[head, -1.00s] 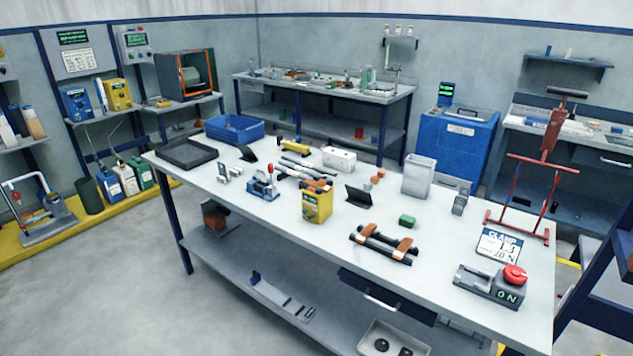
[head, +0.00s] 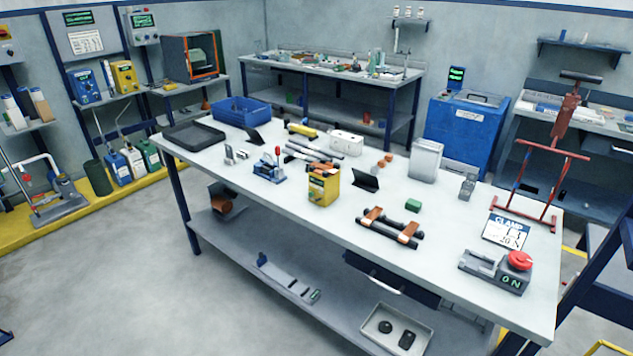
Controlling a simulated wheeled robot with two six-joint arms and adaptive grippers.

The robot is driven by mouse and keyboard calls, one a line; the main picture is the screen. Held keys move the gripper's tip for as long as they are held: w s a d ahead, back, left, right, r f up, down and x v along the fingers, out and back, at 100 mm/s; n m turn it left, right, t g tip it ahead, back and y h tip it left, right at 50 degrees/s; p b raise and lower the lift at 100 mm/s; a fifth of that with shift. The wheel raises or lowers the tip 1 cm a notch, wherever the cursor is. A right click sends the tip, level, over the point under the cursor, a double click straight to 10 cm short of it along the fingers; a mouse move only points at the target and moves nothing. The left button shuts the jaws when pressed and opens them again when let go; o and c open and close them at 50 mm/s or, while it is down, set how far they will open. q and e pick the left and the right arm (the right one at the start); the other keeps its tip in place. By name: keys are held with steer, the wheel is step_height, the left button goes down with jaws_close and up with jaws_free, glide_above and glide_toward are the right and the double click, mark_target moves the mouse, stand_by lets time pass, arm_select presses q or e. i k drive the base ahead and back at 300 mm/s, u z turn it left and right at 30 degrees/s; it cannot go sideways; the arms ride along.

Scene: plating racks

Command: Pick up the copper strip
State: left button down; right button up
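I cannot single out a copper strip for sure in the head view. Copper-brown pieces (head: 372,213) lie across a pair of black bars (head: 385,231) at the front middle of the white table (head: 450,255). Small copper-coloured pieces (head: 385,160) lie farther back, behind a black angled stand (head: 366,180). Neither of my grippers is in view, and nothing on the table is being touched.
A red-knobbed device (head: 519,261) and a clamp sign (head: 507,231) stand at the table's right, near a red frame stand (head: 541,178). A blue bin (head: 240,110) and black tray (head: 193,134) are at the far left. A lower shelf holds a grey tray (head: 395,331).

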mark_target(332, 171)
steer(key=i, duration=1.2)
steer(key=z, duration=1.25)
